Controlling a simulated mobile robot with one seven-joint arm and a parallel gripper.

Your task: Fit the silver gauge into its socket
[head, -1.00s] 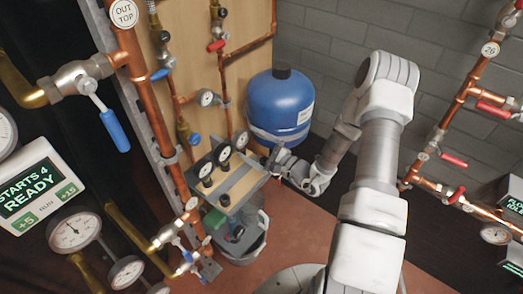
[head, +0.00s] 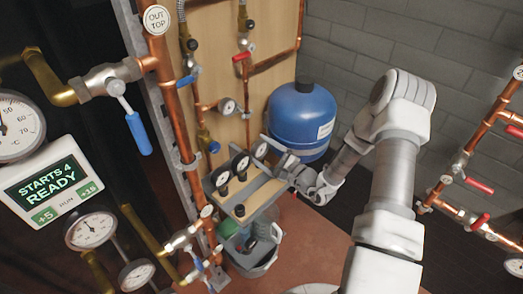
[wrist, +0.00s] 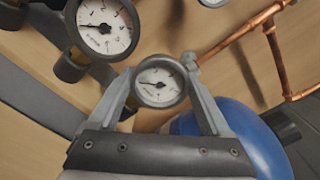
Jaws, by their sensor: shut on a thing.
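A small round gauge with a white dial and silver-grey rim (wrist: 160,82) sits between the fingertips of my gripper (wrist: 160,75) in the wrist view. My gripper is shut on it. In the head view this gauge (head: 260,150) is at the right end of a row above a grey shelf (head: 262,196), with my gripper (head: 268,150) reaching it from the right. Two dark-rimmed gauges (head: 240,163) (head: 222,178) stand on the shelf to its left. I cannot tell whether the held gauge touches the shelf. I cannot make out an empty socket for it.
A blue tank (head: 300,115) stands behind my gripper. Copper pipes with valves and a small gauge (head: 227,106) run up the wooden panel (head: 222,65). A panel reading "STARTS 4 READY" (head: 48,182) is at left.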

